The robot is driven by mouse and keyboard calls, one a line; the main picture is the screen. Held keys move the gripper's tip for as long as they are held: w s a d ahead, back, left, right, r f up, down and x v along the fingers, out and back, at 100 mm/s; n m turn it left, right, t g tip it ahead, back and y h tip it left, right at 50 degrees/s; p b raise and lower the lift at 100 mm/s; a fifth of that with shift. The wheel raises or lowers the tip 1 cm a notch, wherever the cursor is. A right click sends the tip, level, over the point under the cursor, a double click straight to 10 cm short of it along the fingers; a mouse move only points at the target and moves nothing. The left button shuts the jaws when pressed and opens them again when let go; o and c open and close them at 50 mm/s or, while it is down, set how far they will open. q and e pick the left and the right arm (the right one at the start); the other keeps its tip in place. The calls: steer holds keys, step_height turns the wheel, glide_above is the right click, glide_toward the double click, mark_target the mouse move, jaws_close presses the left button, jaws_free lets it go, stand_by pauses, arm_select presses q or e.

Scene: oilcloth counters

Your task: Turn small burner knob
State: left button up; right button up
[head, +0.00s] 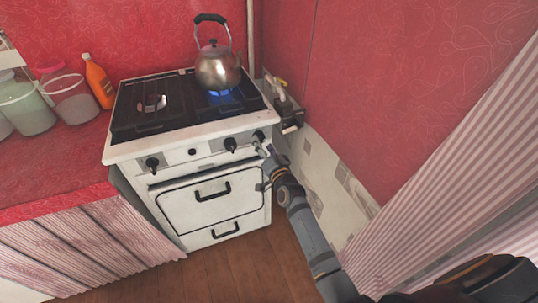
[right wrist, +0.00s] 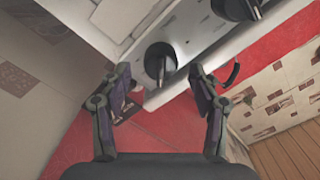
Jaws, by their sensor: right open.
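The white stove (head: 215,195) has black knobs along its front panel: a left knob (head: 152,163), a middle knob (head: 230,145) and a right knob (head: 258,135). No label shows which one is the small burner's. My right gripper (head: 263,151) is at the right end of the panel, close to the right knob. In the right wrist view my right gripper (right wrist: 159,72) is open, with a black knob (right wrist: 160,57) between and just beyond its fingertips. Its fingers look apart from the knob. Another knob (right wrist: 236,8) is at the top edge. My left gripper is out of view.
A metal kettle (head: 217,68) stands over a lit burner with a blue flame (head: 221,97). The left burner (head: 152,103) is bare. A tiled wall (head: 320,170) runs close to the stove's right side. An orange bottle (head: 98,82) and jars stand on the red counter (head: 60,150).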

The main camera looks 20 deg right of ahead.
steer(key=s, duration=0.9)
steer(key=shift+s+d, duration=0.15)
steer(key=shift+s, duration=0.2)
stand_by(1.1)
